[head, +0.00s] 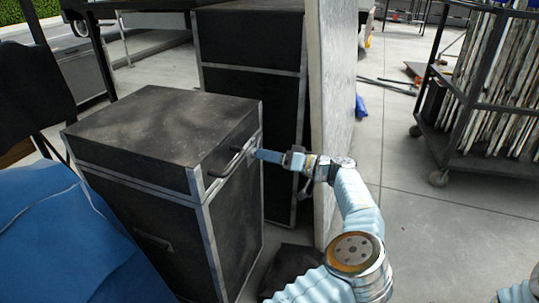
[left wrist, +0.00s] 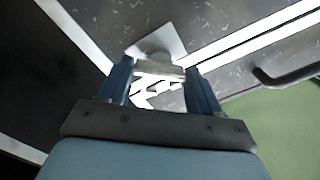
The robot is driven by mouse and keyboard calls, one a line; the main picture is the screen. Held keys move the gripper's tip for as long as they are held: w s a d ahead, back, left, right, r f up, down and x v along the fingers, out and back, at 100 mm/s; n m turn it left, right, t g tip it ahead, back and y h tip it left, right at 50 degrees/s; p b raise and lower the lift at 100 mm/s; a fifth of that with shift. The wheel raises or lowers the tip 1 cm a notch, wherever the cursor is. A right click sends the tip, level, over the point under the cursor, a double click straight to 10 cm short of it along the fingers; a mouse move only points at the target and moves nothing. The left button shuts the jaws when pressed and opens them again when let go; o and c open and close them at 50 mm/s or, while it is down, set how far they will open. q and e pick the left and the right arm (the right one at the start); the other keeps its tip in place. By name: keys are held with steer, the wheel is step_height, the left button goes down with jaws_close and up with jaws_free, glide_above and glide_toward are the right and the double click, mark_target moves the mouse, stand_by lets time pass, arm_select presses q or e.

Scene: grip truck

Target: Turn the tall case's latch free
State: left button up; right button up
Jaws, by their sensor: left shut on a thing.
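The tall case (head: 165,125) is black with metal edging and stands upright with its lid on. My left gripper (head: 258,154) is at its right side, by the lid seam. In the left wrist view, my left gripper (left wrist: 160,78) has its two blue fingers on either side of the pale metal latch (left wrist: 160,68), shut on it. The latch sits by the bright metal seam of the case (left wrist: 235,35). In the head view the latch is hidden behind the gripper. My right gripper is not in view.
A dark bar handle (head: 228,160) sticks out beside the gripper; it also shows in the left wrist view (left wrist: 285,78). Another black case (head: 250,100) and a pale upright panel (head: 335,100) stand close behind. A blue cover (head: 65,240) lies at left. Open floor (head: 450,235) is at right.

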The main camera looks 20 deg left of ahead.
arm_select(q)
steer(key=shift+m+p, duration=2.45)
steer(key=shift+m, duration=2.55)
steer(key=o, duration=1.1)
steer(key=shift+c, duration=0.2)
steer(key=shift+d, duration=0.1)
steer(key=d+b, duration=0.1)
steer(key=d, duration=1.2)
steer(key=shift+w+d+b, duration=0.3)
steer(key=shift+w+d, duration=0.05)
steer(key=shift+w, duration=0.1)
steer(key=shift+f, duration=0.1)
